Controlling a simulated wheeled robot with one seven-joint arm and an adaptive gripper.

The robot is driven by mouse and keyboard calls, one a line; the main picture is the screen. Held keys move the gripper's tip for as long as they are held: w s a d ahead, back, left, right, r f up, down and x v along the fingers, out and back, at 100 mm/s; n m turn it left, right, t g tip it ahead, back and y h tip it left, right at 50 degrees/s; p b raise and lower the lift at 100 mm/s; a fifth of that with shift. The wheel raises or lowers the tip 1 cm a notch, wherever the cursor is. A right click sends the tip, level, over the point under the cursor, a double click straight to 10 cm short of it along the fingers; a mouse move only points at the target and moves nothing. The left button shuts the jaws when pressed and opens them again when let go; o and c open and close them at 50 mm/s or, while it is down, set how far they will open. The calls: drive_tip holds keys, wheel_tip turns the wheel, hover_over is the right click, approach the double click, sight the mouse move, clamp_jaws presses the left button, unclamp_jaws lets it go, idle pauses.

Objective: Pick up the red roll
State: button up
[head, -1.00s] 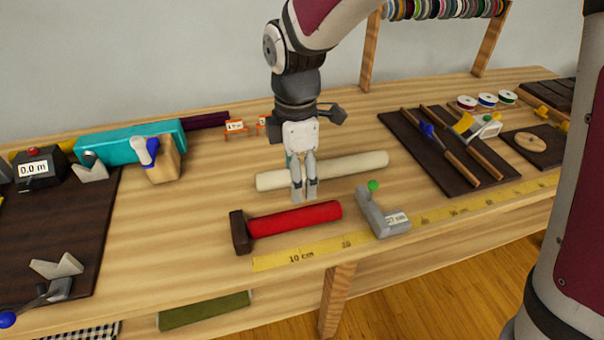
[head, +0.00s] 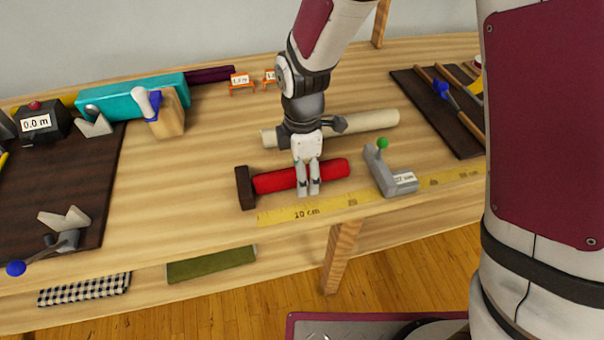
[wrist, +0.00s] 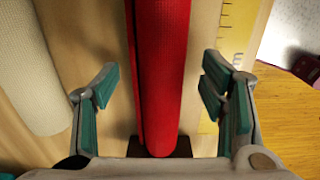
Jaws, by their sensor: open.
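The red roll (head: 275,182) lies on the wooden table, its left end against a dark brown block (head: 244,188). In the wrist view the red roll (wrist: 162,75) runs lengthwise between the two open fingers, with a gap on each side. My gripper (head: 308,192) is open and points down over the middle of the roll in the head view. It also shows in the wrist view (wrist: 155,100). The fingers hide part of the roll in the head view. No contact is visible.
A cream roll (head: 370,124) lies behind the red one. A grey stop with a green knob (head: 387,176) stands to the right. A yellow measuring tape (head: 340,202) runs along the table's front edge. Bare tabletop (head: 190,180) lies to the left.

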drive_tip(key=c, duration=1.4)
drive_tip(key=shift+r, duration=0.15)
drive_tip(key=shift+r+p, duration=0.55)
drive_tip(key=shift+r, duration=0.1)
wheel_tip(320, 180, up, 5)
drive_tip(key=p, duration=0.3)
drive_tip(key=shift+s+r, duration=0.1)
drive_tip(key=shift+r, duration=0.1)
drive_tip(key=s+d+p, duration=0.1)
drive_tip(key=s, duration=0.4)
drive_tip(key=s+d+p, duration=0.2)
drive_tip(key=s, duration=0.4)
drive_tip(key=s+d+p, duration=0.2)
drive_tip(key=s, duration=0.4)
drive_tip(key=shift+s, duration=0.1)
